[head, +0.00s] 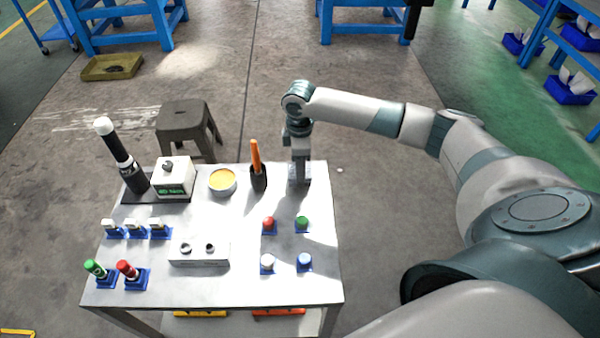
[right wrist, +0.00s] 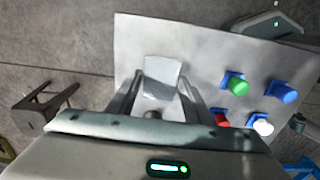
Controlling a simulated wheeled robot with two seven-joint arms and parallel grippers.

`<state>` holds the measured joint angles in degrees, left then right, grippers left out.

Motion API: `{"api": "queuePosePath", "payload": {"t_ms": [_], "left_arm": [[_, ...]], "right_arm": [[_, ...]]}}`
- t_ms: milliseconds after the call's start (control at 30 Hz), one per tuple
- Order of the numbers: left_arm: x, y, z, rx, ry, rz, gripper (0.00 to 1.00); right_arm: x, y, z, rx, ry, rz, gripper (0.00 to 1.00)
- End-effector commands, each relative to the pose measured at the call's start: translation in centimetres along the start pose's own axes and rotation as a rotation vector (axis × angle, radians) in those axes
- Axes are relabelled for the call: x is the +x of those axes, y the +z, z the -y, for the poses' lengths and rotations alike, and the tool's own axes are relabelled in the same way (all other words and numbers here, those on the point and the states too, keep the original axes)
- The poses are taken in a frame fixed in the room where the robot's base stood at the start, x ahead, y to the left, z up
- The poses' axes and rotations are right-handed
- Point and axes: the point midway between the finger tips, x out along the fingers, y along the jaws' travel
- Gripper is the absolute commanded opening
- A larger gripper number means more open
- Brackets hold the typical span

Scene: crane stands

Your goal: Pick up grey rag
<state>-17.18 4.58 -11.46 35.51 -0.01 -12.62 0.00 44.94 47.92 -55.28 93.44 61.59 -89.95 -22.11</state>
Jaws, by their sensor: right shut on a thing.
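The grey rag (right wrist: 162,78) is a light grey, flat-looking piece between the two fingers of my right gripper (right wrist: 160,97) in the right wrist view. The fingers are shut on it, one at each side. In the head view my right gripper (head: 299,180) points down at the table's far right corner. There the rag is hard to tell from the grey fingers and tabletop, and I cannot tell whether it touches the table. My left gripper is in neither view.
An orange-handled tool (head: 256,165) stands upright close left of my right gripper. A round yellow-filled tin (head: 222,181), a white box (head: 175,176) and a dark bottle (head: 122,158) stand farther left on the table (head: 225,285). Red, green, white and blue pieces sit in front. A stool (head: 186,118) stands behind.

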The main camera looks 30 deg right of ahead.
Motion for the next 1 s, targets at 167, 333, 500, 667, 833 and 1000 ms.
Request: {"api": "queuePosePath", "payload": {"t_ms": [167,333,500,667,833,1000], "left_arm": [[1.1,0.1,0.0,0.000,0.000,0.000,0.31],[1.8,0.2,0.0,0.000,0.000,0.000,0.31],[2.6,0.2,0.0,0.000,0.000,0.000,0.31],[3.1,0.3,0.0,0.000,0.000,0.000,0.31],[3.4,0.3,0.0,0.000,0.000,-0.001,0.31],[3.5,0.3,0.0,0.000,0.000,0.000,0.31]], "right_arm": [[-2.2,0.6,0.6,-0.001,0.001,0.000,0.24],[-3.9,2.2,2.8,0.000,0.002,0.000,0.24],[-5.6,4.0,5.3,0.000,0.001,0.000,0.24],[-7.2,5.4,7.3,0.000,0.002,0.000,0.24],[-8.3,6.4,8.7,0.001,0.001,0.000,0.24],[-8.8,6.8,9.4,0.001,0.000,-0.001,0.24]]}}
